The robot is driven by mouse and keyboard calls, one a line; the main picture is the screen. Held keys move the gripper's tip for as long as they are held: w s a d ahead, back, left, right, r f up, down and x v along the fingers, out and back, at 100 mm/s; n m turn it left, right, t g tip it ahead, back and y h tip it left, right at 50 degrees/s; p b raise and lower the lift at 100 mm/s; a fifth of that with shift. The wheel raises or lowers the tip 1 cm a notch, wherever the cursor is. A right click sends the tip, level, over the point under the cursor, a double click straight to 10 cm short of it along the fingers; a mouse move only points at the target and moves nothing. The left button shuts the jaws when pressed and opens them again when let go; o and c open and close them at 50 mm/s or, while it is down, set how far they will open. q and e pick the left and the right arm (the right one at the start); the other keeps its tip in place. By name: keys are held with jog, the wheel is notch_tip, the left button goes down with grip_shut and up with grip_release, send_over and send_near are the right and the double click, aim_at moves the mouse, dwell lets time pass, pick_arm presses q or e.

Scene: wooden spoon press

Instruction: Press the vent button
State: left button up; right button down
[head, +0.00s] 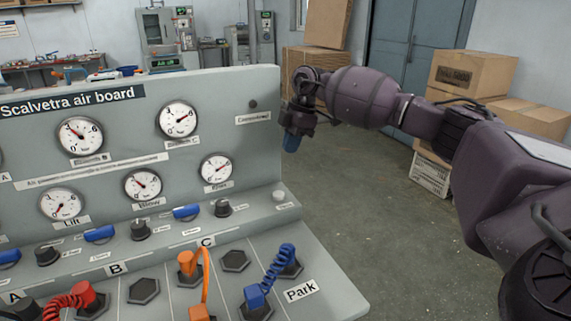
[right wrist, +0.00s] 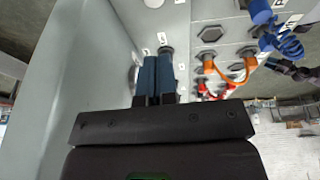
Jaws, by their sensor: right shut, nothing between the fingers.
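A small pale round button (head: 279,195) sits at the right end of the sloped ledge of the air board (head: 235,130). The label below it is too blurred to read, so I cannot confirm it is the vent button. A pale round part, probably the same button, shows at the top of the right wrist view (right wrist: 154,3). My right gripper (head: 291,141) has blue fingers and hangs beside the board's upper right edge, above the button and apart from it. Its fingers are shut and empty, and also show in the right wrist view (right wrist: 154,78). My left gripper is out of view.
The ledge carries black knobs (head: 222,208) and blue handles (head: 187,212). Below are sockets with an orange hose (head: 206,270) and a blue coiled hose (head: 277,264). Gauges (head: 216,168) line the upright panel. Cardboard boxes (head: 470,75) stand behind; the floor right of the board is clear.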

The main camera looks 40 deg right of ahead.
aim_at(278, 194)
jog(key=b+x, duration=0.1)
jog(key=x, duration=0.7)
jog(key=d+b+x, duration=0.1)
jog(key=x, duration=0.4)
jog(key=shift+d+f+b, duration=0.15)
jog(key=shift+b, duration=0.15)
